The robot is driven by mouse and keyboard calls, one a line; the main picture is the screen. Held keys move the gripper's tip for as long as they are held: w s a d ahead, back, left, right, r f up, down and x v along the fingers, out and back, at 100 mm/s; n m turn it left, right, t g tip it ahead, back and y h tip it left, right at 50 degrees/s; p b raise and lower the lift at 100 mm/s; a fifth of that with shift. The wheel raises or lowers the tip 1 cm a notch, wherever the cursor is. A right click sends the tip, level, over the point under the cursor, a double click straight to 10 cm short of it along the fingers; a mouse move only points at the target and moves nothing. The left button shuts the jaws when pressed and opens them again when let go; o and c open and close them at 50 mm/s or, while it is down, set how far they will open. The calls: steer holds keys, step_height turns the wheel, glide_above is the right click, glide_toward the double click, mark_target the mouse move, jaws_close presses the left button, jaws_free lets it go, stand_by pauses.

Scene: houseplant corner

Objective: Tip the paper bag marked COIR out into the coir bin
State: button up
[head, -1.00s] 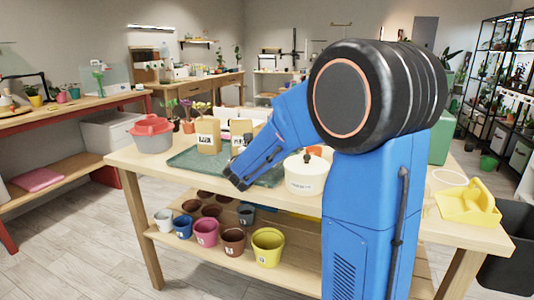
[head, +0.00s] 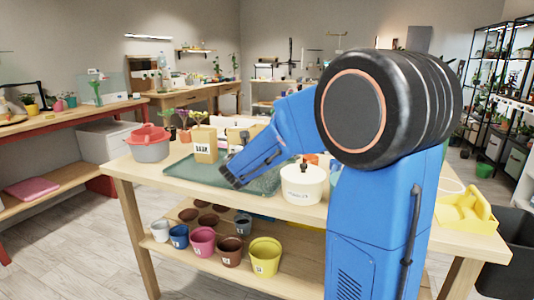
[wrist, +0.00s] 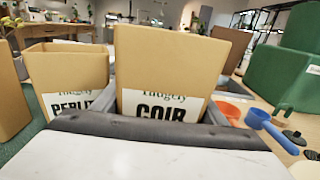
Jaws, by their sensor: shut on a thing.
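The paper bag marked COIR (wrist: 172,65) stands upright in front of my gripper (wrist: 160,108) in the wrist view. The grey fingers lie on either side of it, and my gripper is shut on it. The lower part of the bag is hidden behind my wrist. A bag marked PERLITE (wrist: 68,78) stands close on its left. In the head view my blue arm reaches over the table, and I cannot make out the fingers or the COIR label. I cannot tell which container is the coir bin.
A tan bag (head: 204,143) stands by the green tray (head: 180,172). A white lidded pot (head: 303,186) is right of it, and a grey tub with red on top (head: 150,148) is left. Blue and orange scoops (wrist: 270,128) lie right of the COIR bag. A yellow caddy (head: 466,212) is far right.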

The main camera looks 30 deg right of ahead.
step_height(320, 180, up, 16)
steer(key=shift+f, duration=0.25)
stand_by(0.7)
stand_by(0.5)
